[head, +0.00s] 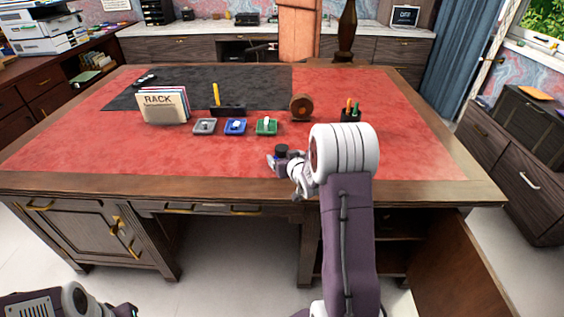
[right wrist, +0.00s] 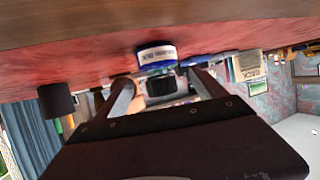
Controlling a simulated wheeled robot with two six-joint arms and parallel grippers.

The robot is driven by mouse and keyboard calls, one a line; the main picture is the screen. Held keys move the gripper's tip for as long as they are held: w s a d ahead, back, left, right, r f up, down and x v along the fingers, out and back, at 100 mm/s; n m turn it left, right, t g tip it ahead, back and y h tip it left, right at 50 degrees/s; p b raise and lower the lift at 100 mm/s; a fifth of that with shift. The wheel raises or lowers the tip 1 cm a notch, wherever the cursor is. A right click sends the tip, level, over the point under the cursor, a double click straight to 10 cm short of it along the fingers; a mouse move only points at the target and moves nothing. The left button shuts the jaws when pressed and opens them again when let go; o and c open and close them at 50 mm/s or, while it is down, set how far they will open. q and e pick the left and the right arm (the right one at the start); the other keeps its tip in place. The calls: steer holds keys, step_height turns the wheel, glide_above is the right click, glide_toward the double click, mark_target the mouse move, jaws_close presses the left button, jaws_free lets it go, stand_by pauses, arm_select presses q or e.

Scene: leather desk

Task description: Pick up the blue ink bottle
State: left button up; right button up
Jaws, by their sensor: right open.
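The ink bottle (right wrist: 157,57) stands upright on the red desk top. In the right wrist view, which is upside down, it shows a white label, blue glass and a black cap (right wrist: 160,86). My right gripper (head: 284,163) is open, low over the desk's front part. In the right wrist view its two fingers (right wrist: 163,84) point at the bottle, with the cap showing between them. I cannot tell whether they touch it. In the head view the bottle's dark top (head: 282,149) shows at the gripper, its body mostly hidden. My left gripper is out of view.
Behind the bottle stand a green dish (head: 266,127), a blue dish (head: 235,127) and a grey dish (head: 204,127). A round brown object (head: 301,107), a pen cup (head: 350,115) and a rack (head: 165,106) stand further back. The desk's front left is clear.

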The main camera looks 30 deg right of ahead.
mark_target(282, 147)
steer(key=x, duration=0.3)
steer(key=shift+w+d+f, duration=0.15)
steer(key=shift+w+f, duration=0.05)
steer(key=shift+w, duration=0.15)
steer(key=shift+r, duration=0.1)
steer(key=shift+s, duration=0.1)
steer(key=c, duration=0.4)
jaws_close()
steer(key=c, duration=1.4)
jaws_free()
steer(key=shift+r, duration=0.5)
steer(key=shift+o, duration=0.2)
step_height(282, 147, up, 3)
steer(key=shift+r+p, duration=0.1)
steer(key=shift+p, duration=0.55)
steer(key=s+d+r+p, duration=0.2)
steer(key=d+r+p, duration=0.3)
steer(key=d, duration=0.6)
steer(key=shift+s+d+r, duration=0.2)
steer(key=shift+s+r, duration=0.1)
steer(key=shift+r, duration=0.55)
